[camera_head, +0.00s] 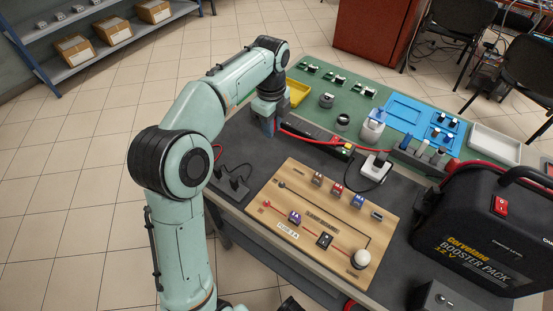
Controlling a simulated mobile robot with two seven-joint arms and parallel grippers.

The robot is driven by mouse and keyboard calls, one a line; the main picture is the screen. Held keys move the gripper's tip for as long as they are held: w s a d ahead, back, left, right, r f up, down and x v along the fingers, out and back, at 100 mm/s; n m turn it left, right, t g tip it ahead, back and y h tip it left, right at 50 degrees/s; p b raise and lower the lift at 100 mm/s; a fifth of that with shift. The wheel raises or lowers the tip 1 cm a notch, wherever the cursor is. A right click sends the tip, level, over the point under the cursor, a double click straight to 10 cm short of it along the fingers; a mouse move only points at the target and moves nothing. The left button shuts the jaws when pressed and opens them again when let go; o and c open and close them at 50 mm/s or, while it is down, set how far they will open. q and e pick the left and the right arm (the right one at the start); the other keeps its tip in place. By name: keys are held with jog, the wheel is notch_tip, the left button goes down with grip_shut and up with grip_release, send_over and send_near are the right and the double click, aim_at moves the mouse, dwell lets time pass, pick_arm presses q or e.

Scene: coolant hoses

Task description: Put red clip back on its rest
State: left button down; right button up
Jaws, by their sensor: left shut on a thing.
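My left gripper (268,124) is above the left part of the grey bench top, pointing down, with its fingers small and partly hidden by my wrist. It is shut on the red clip (312,137), whose red length reaches out to the right of the fingers, low over the bench. The held end of the clip is hidden. I cannot tell whether the clip touches the bench. A rest for the clip is not clearly made out. My right gripper does not show.
A wooden board (285,254) with small blocks and a white knob lies in front. A black booster pack (490,235) stands at right.

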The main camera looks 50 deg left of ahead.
aim_at(272, 163)
pick_arm(q)
notch_tip(272, 163, down, 13)
jog(key=b, duration=0.2)
jog(key=shift+r+b, duration=0.2)
jog(key=shift+b, duration=0.15)
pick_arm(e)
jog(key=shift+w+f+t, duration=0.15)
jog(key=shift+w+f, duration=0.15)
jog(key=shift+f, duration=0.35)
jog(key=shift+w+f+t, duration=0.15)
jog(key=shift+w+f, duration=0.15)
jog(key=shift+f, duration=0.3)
pick_arm(q)
jog(key=shift+f, duration=0.15)
jog(key=c, duration=1)
grip_release()
notch_tip(272, 163, up, 12)
jog(key=p, duration=0.3)
jog(key=shift+f, duration=0.25)
jog(key=shift+r, duration=0.45)
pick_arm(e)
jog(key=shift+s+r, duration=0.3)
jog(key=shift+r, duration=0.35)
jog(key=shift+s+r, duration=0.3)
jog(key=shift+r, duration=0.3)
